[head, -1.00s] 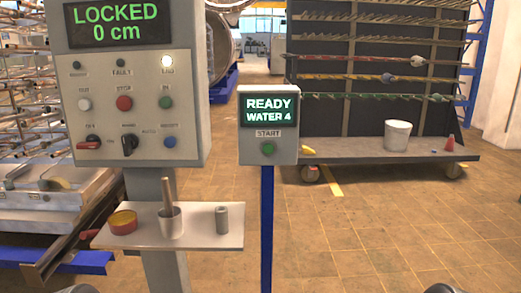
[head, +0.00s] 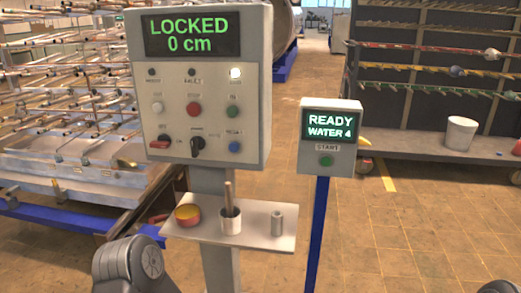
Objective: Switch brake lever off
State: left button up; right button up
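A grey control panel (head: 255,90) stands left of centre, with a green display reading LOCKED 0 cm (head: 192,35). At its lower left is a red lever-like handle (head: 160,142), lying roughly level and pointing left. It may be the brake lever, but the small labels are too blurred to read. Beside it is a black rotary switch (head: 197,147). A dark grey part of my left arm shows at the bottom left, below and in front of the panel. A sliver of my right arm shows at the bottom right. Neither gripper's fingers are in view.
A smaller READY WATER 4 box (head: 345,152) stands right on a blue post. Racks stand behind; floor is clear at right.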

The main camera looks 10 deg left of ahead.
aim_at(151, 220)
jog(key=i+j, duration=0.1)
jog(key=j, duration=0.3)
jog(key=i+j, duration=0.1)
jog(key=j, duration=0.3)
jog(key=i+j, duration=0.1)
jog(key=j, duration=0.25)
jog(key=i+j, duration=0.1)
jog(key=j, duration=0.3)
jog(key=i+j, duration=0.1)
jog(key=j, duration=0.3)
jog(key=i+j, duration=0.15)
jog(key=j, duration=0.25)
jog(key=i+j, duration=0.1)
jog(key=j, duration=0.3)
jog(key=k+j, duration=0.1)
jog(key=j, duration=0.55)
jog(key=k+j, duration=0.1)
jog(key=j, duration=0.6)
jog(key=k+j+u, duration=0.1)
jog(key=j, duration=0.55)
